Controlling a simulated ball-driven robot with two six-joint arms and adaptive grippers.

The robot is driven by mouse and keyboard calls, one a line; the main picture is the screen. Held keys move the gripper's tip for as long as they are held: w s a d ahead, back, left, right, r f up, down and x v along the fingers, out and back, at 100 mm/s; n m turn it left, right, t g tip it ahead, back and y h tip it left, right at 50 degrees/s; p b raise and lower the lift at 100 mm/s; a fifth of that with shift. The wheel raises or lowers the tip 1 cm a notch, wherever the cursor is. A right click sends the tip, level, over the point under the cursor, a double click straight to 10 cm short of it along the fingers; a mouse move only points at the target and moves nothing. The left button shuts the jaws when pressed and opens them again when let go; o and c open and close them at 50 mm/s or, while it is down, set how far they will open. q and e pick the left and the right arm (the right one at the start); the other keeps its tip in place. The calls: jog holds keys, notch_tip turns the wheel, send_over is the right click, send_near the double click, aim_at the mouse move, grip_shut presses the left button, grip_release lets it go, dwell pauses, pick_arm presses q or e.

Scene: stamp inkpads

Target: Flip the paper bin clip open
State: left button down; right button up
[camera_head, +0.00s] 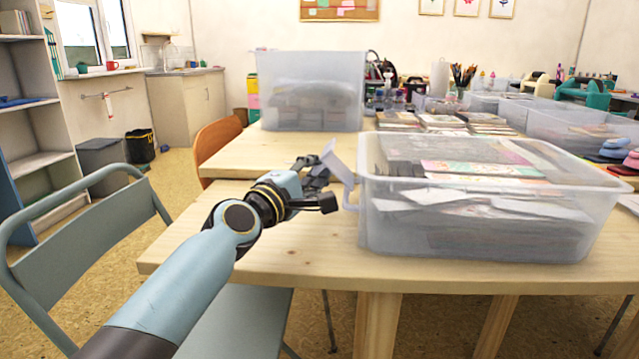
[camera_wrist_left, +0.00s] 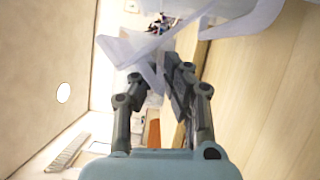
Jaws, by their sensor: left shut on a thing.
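The paper bin (camera_head: 480,232) is a translucent plastic box full of papers, standing on the wooden table. Its clip (camera_head: 338,165) is a pale translucent flap that sticks out from the bin's left side, tilted up and away from the wall. My left gripper (camera_head: 322,180) is at that side of the bin, shut on the clip. In the left wrist view the two dark fingers (camera_wrist_left: 160,78) close around the clip's pale plastic (camera_wrist_left: 146,66), and part of the bin (camera_wrist_left: 235,10) shows beyond them. The fingertips are partly hidden by the clip. My right gripper is out of view.
The wooden table (camera_head: 300,260) is bare in front of and left of the bin. A second translucent bin (camera_head: 312,85) stands behind, with stacks of papers (camera_head: 440,122) to its right. A grey-green chair (camera_head: 90,255) is at the left.

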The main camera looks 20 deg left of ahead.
pick_arm(q)
jog(key=shift+a+f+n+t+b, duration=0.1)
jog(key=shift+f+n+t+b, duration=0.25)
jog(key=shift+n+b, duration=0.45)
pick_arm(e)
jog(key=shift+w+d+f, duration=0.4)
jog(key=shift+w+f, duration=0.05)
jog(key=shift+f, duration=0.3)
pick_arm(q)
jog(key=c, duration=1.7)
grip_release()
jog(key=shift+s, duration=0.1)
jog(key=v, duration=1.2)
